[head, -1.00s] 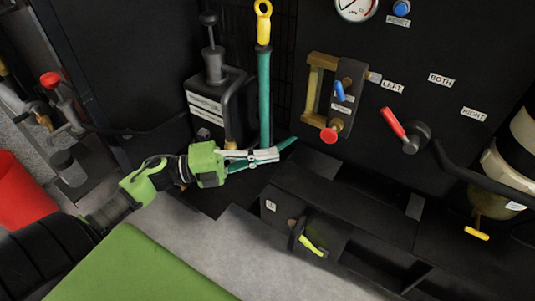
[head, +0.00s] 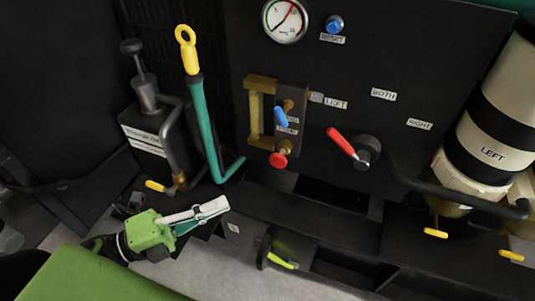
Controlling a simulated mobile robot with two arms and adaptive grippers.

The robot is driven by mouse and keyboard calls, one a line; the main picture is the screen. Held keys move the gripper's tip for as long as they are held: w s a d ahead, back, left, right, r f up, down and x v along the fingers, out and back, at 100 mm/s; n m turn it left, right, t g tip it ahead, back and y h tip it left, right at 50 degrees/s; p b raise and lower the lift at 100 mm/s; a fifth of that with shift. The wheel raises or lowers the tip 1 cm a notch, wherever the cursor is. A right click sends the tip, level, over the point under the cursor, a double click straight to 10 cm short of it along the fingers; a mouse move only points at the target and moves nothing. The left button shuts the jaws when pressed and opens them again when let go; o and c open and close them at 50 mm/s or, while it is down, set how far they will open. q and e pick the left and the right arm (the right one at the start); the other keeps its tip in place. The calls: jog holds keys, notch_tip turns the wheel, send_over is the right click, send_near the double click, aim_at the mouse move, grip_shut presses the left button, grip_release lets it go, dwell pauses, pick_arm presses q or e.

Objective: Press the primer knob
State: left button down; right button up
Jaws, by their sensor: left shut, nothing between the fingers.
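A dark round knob (head: 131,47) tops the stem of a grey plunger on the black pump box (head: 143,140) at the left; its label is too small to read, so I cannot confirm it is the primer knob. A red knob (head: 278,160) sits under a brass-framed sight tube (head: 255,115) with a blue lever. My left gripper (head: 222,204), green with pale fingers, is shut and empty. In the picture it is below the pump box and the foot of the teal lever, apart from both knobs. My right gripper is not in view.
A teal lever (head: 207,125) with a yellow ring top stands right of the pump. A yellow-handled valve (head: 156,186) is at the pump's base. A red selector handle (head: 341,143) and blue reset button (head: 334,24) are on the panel. A striped cylinder (head: 490,130) stands right.

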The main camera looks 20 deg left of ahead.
pick_arm(q)
jog(key=shift+s+r, duration=0.1)
jog(key=shift+s, duration=0.05)
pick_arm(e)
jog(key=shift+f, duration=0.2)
pick_arm(q)
send_near(281, 164)
jog(key=d, duration=0.4)
jog(key=w, duration=0.4)
jog(key=shift+d+r, duration=0.1)
jog(key=shift+r, duration=0.05)
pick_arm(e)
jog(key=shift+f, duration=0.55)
pick_arm(q)
jog(key=shift+w, duration=0.15)
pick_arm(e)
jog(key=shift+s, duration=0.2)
